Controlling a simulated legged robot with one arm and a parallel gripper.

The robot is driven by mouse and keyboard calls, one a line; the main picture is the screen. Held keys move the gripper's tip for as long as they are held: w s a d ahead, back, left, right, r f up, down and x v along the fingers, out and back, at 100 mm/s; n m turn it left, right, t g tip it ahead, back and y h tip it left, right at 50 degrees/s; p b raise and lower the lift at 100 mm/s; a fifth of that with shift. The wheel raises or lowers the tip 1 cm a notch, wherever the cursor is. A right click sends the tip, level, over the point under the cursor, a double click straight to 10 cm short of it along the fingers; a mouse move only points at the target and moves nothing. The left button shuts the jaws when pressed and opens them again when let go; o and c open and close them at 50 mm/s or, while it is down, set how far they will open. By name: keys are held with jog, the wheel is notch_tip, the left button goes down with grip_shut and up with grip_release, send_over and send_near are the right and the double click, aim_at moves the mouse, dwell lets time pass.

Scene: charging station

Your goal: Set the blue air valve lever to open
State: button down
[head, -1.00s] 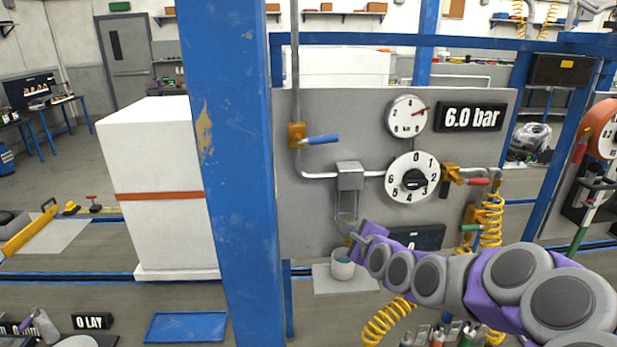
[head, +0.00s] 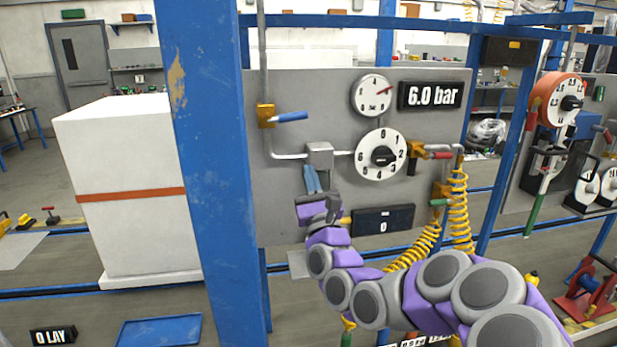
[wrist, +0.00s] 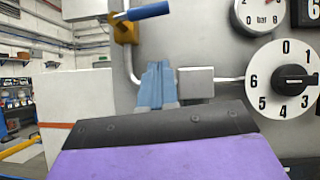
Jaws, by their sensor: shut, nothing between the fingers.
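The blue air valve lever (head: 291,117) sticks out to the right and slightly up from a brass valve body (head: 265,115) on the grey panel. It lies crosswise to the vertical pipe. In the wrist view the lever (wrist: 146,12) is at the top, above my fingers. My gripper (head: 310,168) has light blue fingers, shut together and empty, pointing up in front of the panel below the lever. In the wrist view the fingertips (wrist: 157,66) appear left of the grey box. Gripper and lever are apart; the depth between them is hard to judge.
A grey box (head: 320,156) on the pipe sits just above my fingers. A dial (head: 381,155), a gauge (head: 373,96), a 6.0 bar display (head: 431,95) and a red lever (head: 437,156) are to the right. A blue post (head: 205,180) stands close at left.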

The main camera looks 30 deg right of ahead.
aim_at(293, 117)
jog(key=w+r+p, duration=0.7)
jog(key=r+p, duration=0.1)
jog(key=p, duration=0.1)
jog(key=shift+d, duration=0.2)
dwell(0.4)
